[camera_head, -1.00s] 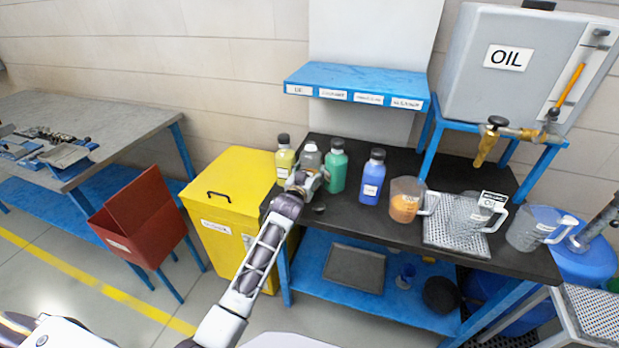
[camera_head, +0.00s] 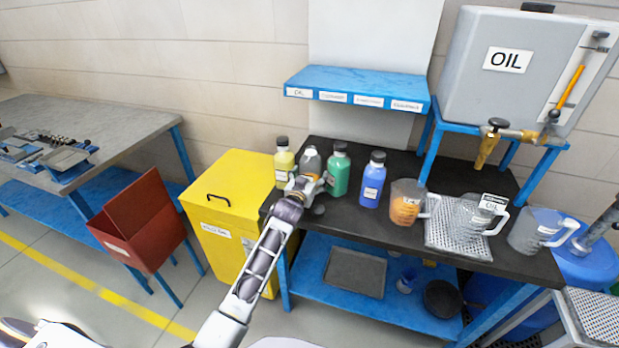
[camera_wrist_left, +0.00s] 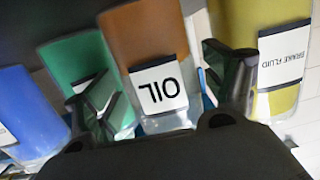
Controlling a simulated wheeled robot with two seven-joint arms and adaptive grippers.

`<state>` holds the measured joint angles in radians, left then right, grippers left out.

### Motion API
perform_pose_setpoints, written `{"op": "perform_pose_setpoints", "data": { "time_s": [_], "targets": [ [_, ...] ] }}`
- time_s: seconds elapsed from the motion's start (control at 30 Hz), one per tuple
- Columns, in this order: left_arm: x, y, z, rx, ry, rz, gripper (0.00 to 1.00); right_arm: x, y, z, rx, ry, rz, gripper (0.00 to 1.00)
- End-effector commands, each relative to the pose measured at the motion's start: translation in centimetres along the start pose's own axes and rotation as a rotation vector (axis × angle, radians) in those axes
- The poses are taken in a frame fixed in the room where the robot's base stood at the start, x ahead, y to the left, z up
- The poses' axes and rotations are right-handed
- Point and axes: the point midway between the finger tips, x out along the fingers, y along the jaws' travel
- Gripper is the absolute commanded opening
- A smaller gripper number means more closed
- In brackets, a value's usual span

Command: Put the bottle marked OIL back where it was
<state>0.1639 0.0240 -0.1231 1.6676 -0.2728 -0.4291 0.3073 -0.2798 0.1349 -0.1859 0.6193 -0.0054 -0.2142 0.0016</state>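The bottle marked OIL (camera_head: 310,160) stands on the dark bench between the yellow bottle (camera_head: 284,163) and the green bottle (camera_head: 339,172). It has a dark cap. My left gripper (camera_head: 306,187) is at its near side and hides its lower part. In the left wrist view the OIL bottle (camera_wrist_left: 148,40) shows brown-orange, its white label upside down, between the two spread fingers of my left gripper (camera_wrist_left: 165,95). A gap shows between the bottle and the right-hand finger. My right gripper is out of view.
A blue bottle (camera_head: 373,181) and several clear jugs (camera_head: 407,203) stand farther right. A blue shelf (camera_head: 358,79) with labels on its front edge hangs above, with its top clear. A yellow bin (camera_head: 232,180) stands left of the bench (camera_head: 375,222). A grey OIL tank (camera_head: 520,85) is at right.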

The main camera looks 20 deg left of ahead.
Motion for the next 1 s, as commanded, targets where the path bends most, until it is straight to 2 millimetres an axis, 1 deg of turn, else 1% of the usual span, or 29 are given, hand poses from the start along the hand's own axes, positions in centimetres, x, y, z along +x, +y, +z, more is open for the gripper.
{"op": "perform_pose_setpoints", "data": {
  "time_s": [0.37,0.47,0.67,1.0],
  "targets": [
    [0.0,-0.1,-0.4,0.0,0.001,-0.001,0.85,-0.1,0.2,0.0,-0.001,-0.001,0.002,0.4],
    [-0.4,-0.1,-0.3,0.0,0.0,-0.001,0.85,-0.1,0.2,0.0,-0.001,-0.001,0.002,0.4],
    [-1.8,0.0,-0.3,0.0,0.0,-0.001,0.85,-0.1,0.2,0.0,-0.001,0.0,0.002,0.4],
    [-4.9,0.0,-0.2,-0.001,-0.001,-0.001,0.85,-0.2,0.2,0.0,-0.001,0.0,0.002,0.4]
  ]
}}
